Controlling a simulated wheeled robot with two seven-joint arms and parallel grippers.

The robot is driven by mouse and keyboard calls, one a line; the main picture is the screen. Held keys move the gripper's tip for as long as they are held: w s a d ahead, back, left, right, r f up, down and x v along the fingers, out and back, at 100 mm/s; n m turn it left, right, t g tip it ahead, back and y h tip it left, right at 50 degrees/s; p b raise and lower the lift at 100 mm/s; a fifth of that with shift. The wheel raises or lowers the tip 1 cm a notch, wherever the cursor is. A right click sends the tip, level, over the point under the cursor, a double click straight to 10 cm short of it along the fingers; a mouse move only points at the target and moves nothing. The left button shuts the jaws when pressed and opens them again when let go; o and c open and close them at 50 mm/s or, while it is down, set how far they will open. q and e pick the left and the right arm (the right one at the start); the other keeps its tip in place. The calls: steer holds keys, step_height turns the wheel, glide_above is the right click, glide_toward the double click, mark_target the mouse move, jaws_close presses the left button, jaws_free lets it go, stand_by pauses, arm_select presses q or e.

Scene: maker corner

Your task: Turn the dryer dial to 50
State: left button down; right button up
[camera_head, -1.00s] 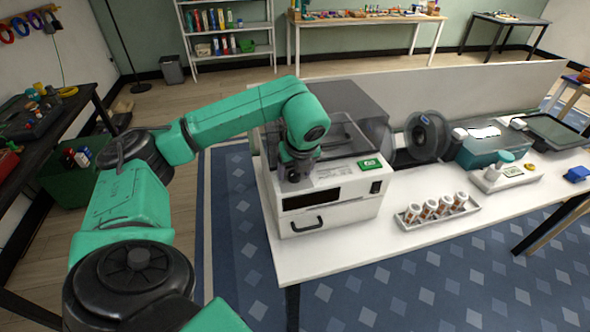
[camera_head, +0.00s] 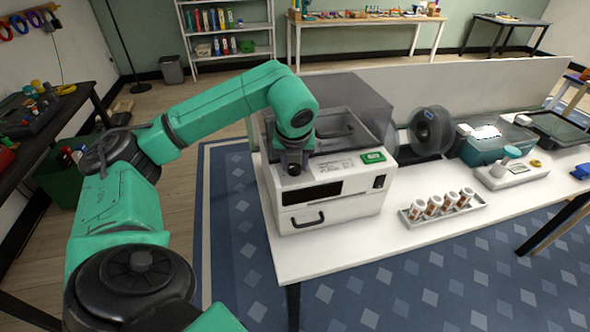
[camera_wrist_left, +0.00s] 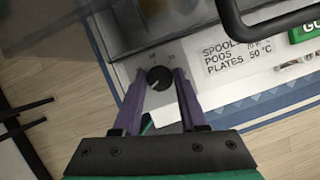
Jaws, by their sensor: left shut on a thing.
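The dryer (camera_head: 345,208) is a white box with a smoky lid, a dark display and a drawer handle, on the white table. Its dial (camera_wrist_left: 160,77) is a small black knob with a pale pointer mark and tiny markings, too small to read surely. My left gripper (camera_wrist_left: 161,86) is shut on the dial, one purple finger on each side. In the head view, my left gripper (camera_head: 293,166) points down at the dryer's top left front, hiding the dial. A label (camera_wrist_left: 234,54) beside the dial lists SPOOLS, PODS and PLATES 50 °C. My right gripper is not in view.
A green sign (camera_head: 373,157) sits on the dryer's top. A tray (camera_head: 443,219) of several small bottles stands to the right, with a dark spool (camera_head: 431,131) behind it. The table's front strip (camera_head: 350,245) is clear.

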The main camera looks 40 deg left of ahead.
arm_select(q)
steer(key=m+b, duration=0.1)
steer(key=m+h+b, duration=0.1)
steer(key=m, duration=0.1)
steer(key=shift+a+f+m+t+b, duration=0.1)
steer(key=shift+f+m+t+b, duration=0.1)
steer(key=shift+m+t+b, duration=0.15)
steer(key=shift+r+m+h+b, duration=0.2)
steer(key=shift+m+h+b, duration=0.55)
steer(key=shift+m, duration=0.8)
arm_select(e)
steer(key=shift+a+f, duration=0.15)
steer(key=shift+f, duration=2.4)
arm_select(q)
steer(key=shift+c, duration=2.3)
jaws_free()
steer(key=shift+s, duration=0.1)
steer(key=shift+t, duration=0.25)
steer(key=p+v, duration=0.2)
steer(key=v, duration=1.2)
steer(key=shift+r+p, duration=0.3)
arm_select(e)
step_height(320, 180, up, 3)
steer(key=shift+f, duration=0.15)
